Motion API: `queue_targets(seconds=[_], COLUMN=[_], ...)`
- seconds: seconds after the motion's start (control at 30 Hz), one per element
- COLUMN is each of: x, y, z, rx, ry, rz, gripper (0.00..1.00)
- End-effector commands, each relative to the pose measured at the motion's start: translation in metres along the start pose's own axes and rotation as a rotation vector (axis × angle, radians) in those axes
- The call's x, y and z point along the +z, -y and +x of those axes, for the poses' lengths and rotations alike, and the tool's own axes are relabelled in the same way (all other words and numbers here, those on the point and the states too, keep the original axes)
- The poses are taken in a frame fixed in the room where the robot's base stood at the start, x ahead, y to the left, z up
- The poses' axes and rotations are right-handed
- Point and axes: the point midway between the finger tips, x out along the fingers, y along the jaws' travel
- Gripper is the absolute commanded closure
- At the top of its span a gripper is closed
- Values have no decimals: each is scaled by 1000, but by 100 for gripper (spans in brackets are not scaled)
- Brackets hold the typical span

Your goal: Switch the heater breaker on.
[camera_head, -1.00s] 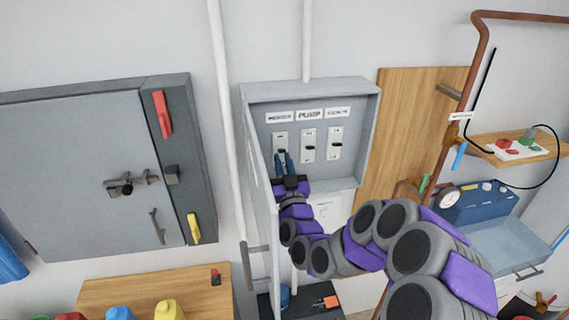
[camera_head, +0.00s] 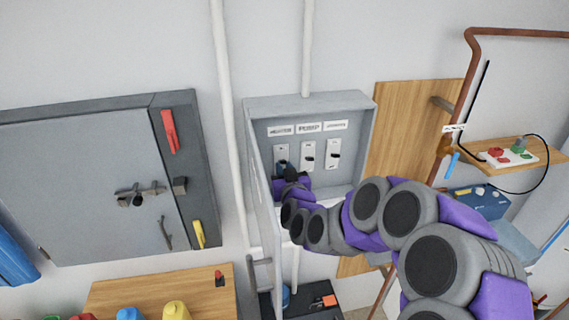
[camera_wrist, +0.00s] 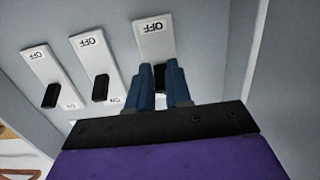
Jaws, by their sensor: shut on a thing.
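An open grey breaker box (camera_head: 368,110) hangs on the wall with three switches in a row under white labels. The left label (camera_head: 280,130) is too blurred to read surely. My gripper (camera_head: 282,167) is at the leftmost switch (camera_head: 281,151) and covers its lower part. In the wrist view its blue fingers (camera_wrist: 162,86) are shut on that switch's black toggle (camera_wrist: 160,74). The plate above the toggle (camera_wrist: 153,38) shows OFF; its other end is hidden by the fingers. The middle switch (camera_head: 308,156) and right switch (camera_head: 333,154) are untouched; they also show in the wrist view.
The box's open door (camera_head: 262,205) stands close to the left of my arm. A grey cabinet (camera_head: 90,180) with red and yellow handles is at left. A wooden shelf (camera_head: 500,165) with buttons and a copper pipe (camera_head: 470,70) are at right.

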Motion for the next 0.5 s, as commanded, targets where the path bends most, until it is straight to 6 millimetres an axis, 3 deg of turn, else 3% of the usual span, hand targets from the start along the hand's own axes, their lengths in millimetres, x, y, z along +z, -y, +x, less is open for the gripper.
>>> queue_targets(seconds=[0.03, 0.5], x=[-16, -28], y=[0, 0], z=[0, 6], rx=[0, 1], ry=[31, 384], rz=[-5, -5], gripper=[100, 100])
